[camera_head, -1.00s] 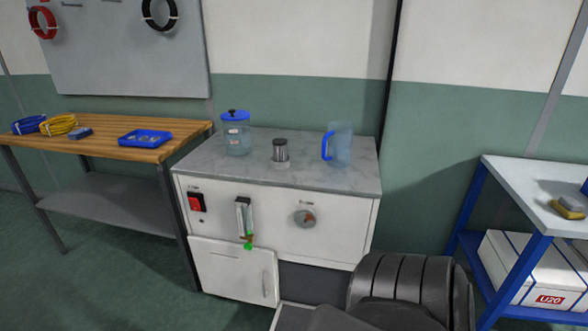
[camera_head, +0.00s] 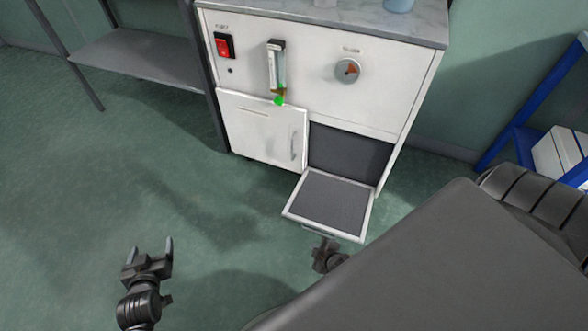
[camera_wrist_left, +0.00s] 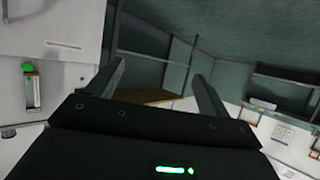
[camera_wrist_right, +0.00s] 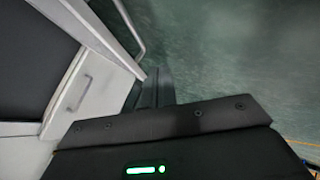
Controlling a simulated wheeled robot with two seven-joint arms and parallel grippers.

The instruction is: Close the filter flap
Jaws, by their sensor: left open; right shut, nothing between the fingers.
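The filter flap (camera_head: 329,204) is open at the bottom of the white cabinet (camera_head: 318,88). It is folded down and out, its dark inner face up, below the dark filter opening (camera_head: 345,152). My right gripper (camera_head: 322,240) is at the flap's front edge, its fingertips partly hidden there. In the right wrist view its fingers (camera_wrist_right: 152,88) are shut and empty beside the flap's pale frame (camera_wrist_right: 88,28); I cannot tell whether they touch. My left gripper (camera_head: 155,241) is open and empty over the floor, left of the flap; its spread fingers show in the left wrist view (camera_wrist_left: 160,78).
A closed door (camera_head: 262,128) with a handle is left of the opening. A red switch (camera_head: 225,45), a flow meter (camera_head: 277,68) and a dial (camera_head: 347,70) are above. A blue-framed table (camera_head: 522,130) stands right. The floor (camera_head: 110,190) at left is clear.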

